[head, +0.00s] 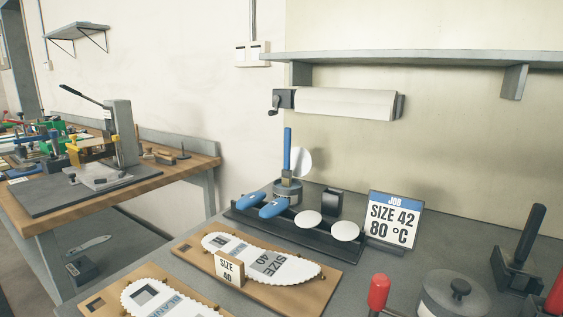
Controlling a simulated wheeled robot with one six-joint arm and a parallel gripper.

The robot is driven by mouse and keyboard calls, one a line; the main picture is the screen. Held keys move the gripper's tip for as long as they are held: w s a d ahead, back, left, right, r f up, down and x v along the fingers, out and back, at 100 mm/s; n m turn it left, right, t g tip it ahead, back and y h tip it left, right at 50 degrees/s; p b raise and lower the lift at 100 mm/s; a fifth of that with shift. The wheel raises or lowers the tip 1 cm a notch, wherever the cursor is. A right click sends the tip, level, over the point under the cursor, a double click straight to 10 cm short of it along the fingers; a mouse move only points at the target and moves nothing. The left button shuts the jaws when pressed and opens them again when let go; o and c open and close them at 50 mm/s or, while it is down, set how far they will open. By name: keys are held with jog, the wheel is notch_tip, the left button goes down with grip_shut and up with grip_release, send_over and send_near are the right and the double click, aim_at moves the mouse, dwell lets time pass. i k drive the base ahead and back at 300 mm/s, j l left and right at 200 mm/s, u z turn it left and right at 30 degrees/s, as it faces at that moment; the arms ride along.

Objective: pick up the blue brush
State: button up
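An upright blue handle (287,150), which looks like the blue brush, stands at the back of the grey bench. Its lower end is at a round grey metal pot (287,191), and whether it reaches inside cannot be made out. A white disc (303,162) shows just behind it. My gripper is not in view, so nothing shows of what it holds.
A dark rack (318,238) with blue and white rounded pads stands in front of the pot. A job sign (394,219) is to its right. Insole boards (313,297), a red handle (378,291) and a lidded pot (452,299) are nearer. A shelf (430,57) and paper roll (345,103) hang above.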

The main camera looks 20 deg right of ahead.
aim_at(286, 174)
jog(key=i+j+z, duration=0.35)
jog(key=z, duration=0.15)
jog(key=i+j+z, duration=0.3)
jog(key=j+z, duration=0.2)
